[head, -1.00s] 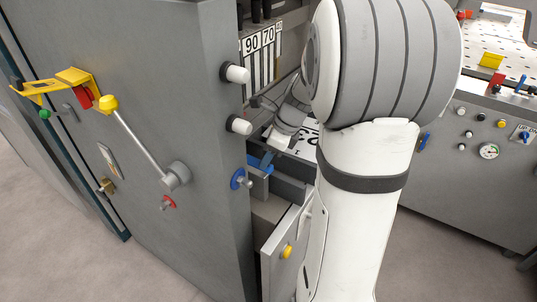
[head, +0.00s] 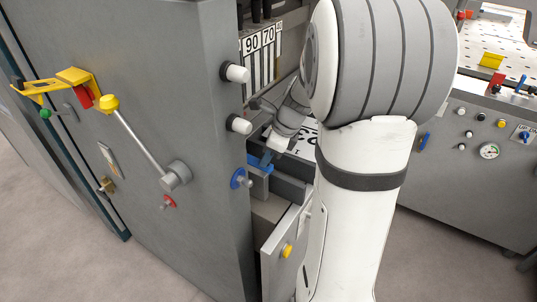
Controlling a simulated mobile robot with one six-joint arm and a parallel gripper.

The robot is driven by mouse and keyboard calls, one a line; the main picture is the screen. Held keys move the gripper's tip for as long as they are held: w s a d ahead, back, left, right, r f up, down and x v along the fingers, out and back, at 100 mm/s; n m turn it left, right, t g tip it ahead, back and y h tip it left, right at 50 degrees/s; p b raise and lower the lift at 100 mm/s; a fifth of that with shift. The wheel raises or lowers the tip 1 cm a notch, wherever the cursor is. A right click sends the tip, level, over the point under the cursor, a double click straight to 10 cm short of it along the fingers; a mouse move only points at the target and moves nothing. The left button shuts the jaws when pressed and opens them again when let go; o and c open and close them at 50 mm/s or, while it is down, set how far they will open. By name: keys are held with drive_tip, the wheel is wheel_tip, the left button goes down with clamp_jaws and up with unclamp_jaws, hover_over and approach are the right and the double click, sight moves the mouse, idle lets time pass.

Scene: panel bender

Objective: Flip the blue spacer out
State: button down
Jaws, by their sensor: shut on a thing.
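The blue spacer (head: 259,163) is a small blue piece inside the machine opening, just above a grey block beside the cabinet edge. My gripper (head: 268,155) reaches in from the upper right and is shut on the blue spacer. The fingertips are small in the picture and partly hidden. My large white and grey arm covers much of the opening to the right.
The grey cabinet (head: 150,130) with white knobs, a blue knob (head: 238,179) and a lever stands close on the left. A panel with a yellow knob (head: 287,250) stands below the opening. A perforated table (head: 505,45) stands at the right.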

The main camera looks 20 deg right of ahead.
drive_tip(key=shift+s+a+r+t+h, duration=0.25)
drive_tip(key=shift+a+t+h, duration=0.15)
drive_tip(key=shift+t+h, duration=0.3)
drive_tip(key=shift+s+a+r+n+t+h+p, duration=0.15)
drive_tip(key=shift+n+t+h, duration=0.1)
drive_tip(key=shift+h, duration=0.25)
drive_tip(key=shift+s+a+n+t+h+p, duration=0.15)
drive_tip(key=shift+t+h, duration=0.1)
drive_tip(key=shift+h, duration=0.25)
drive_tip(key=shift+w, duration=0.1)
drive_tip(key=c, duration=1.3)
unclamp_jaws()
drive_tip(key=shift+d, duration=0.1)
drive_tip(key=shift+o, duration=0.2)
wheel_tip(320, 180, up, 10)
